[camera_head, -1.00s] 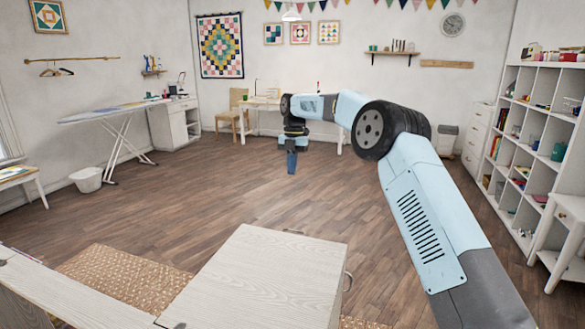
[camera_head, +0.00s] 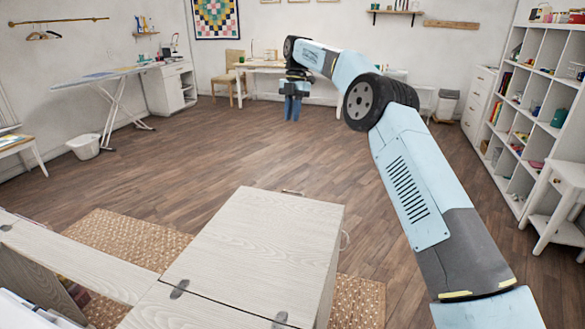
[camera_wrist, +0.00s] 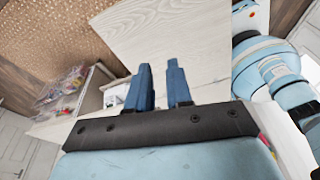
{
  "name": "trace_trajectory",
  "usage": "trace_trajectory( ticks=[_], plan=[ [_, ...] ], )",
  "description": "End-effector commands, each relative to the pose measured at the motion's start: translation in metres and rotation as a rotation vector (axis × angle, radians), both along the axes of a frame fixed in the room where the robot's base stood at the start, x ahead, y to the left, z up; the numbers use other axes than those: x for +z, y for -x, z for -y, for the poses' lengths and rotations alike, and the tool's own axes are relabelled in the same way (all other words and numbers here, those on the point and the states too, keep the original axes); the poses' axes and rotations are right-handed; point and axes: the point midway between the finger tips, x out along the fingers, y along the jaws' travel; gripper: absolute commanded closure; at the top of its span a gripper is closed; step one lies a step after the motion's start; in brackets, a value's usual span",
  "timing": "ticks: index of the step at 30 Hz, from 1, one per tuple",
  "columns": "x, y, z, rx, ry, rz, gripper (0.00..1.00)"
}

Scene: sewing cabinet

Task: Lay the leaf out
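The sewing cabinet (camera_head: 147,312) is at the bottom of the head view, in pale wood grain. A broad flat panel (camera_head: 262,235), which looks like the leaf, extends beyond a seam with two dark hinges (camera_head: 180,289). I cannot tell whether it lies folded or out. A pale panel (camera_wrist: 185,45) also shows beyond the fingers in the wrist view. My gripper (camera_head: 292,106) hangs fingers down beyond the cabinet in the head view. Its blue fingers (camera_wrist: 160,85) are apart, with nothing between them.
A woven rug (camera_head: 130,240) lies around the cabinet. Bare wood floor (camera_head: 200,150) is open beyond it. White shelves (camera_head: 535,100) and a small white table (camera_head: 560,185) stand at the right. An ironing board (camera_head: 105,77) and a bin (camera_head: 83,146) are at the left.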

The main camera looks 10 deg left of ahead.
Motion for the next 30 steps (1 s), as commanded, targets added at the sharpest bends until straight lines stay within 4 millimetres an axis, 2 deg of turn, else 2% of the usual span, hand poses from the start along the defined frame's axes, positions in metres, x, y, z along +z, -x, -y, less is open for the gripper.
trace_trajectory(
  ticks=[6,17,30],
  plan=[
    [-0.043,-0.010,0.008,-0.399,0.016,-0.125,0.80],
    [-0.104,-0.022,0.021,-1.063,0.111,-0.386,0.80],
    [-0.170,-0.032,0.040,-1.829,0.393,-0.795,0.80]
  ],
)
